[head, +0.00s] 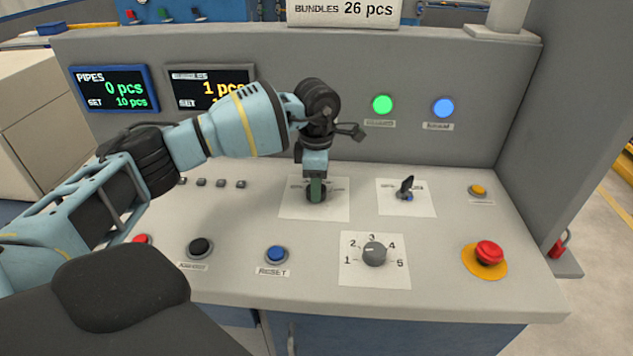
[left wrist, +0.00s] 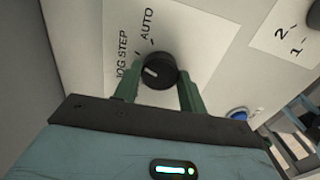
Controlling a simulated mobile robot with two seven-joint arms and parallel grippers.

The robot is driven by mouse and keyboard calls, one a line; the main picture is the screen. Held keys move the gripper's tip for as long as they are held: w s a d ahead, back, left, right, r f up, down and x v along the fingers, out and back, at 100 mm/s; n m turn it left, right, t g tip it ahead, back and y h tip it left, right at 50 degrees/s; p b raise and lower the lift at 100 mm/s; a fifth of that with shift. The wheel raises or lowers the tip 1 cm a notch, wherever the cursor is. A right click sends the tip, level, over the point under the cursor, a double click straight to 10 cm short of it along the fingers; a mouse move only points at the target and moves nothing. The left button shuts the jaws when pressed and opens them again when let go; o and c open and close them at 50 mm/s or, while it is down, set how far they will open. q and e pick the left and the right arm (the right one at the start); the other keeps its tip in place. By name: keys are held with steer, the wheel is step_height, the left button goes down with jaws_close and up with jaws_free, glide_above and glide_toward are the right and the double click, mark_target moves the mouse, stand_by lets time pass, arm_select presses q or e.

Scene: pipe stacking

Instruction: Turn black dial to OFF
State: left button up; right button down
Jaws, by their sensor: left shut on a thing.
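The black dial (left wrist: 160,66) sits on a white label plate marked JOG, STEP and AUTO in the left wrist view. A light mark on its face points toward the lettering side; I cannot tell exactly which position it is at. No OFF label is readable there. My left gripper (head: 316,194) reaches down onto the left label plate (head: 330,211) in the head view. Its green fingers (left wrist: 158,90) are shut on the dial from both sides. In the head view the gripper hides most of the dial. My right gripper is not in view.
A black lever switch (head: 406,186) stands right of the gripper. In front are a grey numbered knob (head: 374,254), a blue RESET button (head: 276,254) and a black button (head: 200,248). A red mushroom button (head: 489,252) is at right. The upright panel (head: 420,75) rises behind.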

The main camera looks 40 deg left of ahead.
arm_select(q)
steer(key=n+p, duration=0.2)
steer(key=n, duration=0.1)
steer(key=shift+r+n, duration=0.25)
steer(key=shift+n, duration=0.05)
steer(key=n+p, duration=0.2)
steer(key=n, duration=0.1)
steer(key=shift+n, duration=0.3)
steer(key=n+p, duration=0.2)
steer(key=n, duration=0.2)
steer(key=shift+w+n, duration=0.1)
steer(key=shift+n, duration=0.2)
steer(key=shift+n+p, duration=0.55)
steer(key=shift+n, duration=0.55)
steer(key=shift+f+n, duration=0.1)
steer(key=shift+n, duration=0.6)
steer(key=shift+p, duration=0.35)
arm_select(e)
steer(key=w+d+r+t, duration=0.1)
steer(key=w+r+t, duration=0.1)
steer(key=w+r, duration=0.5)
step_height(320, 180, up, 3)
arm_select(q)
steer(key=shift+f+n, duration=0.15)
steer(key=shift+n, duration=0.15)
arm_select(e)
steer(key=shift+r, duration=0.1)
arm_select(q)
steer(key=o, duration=1)
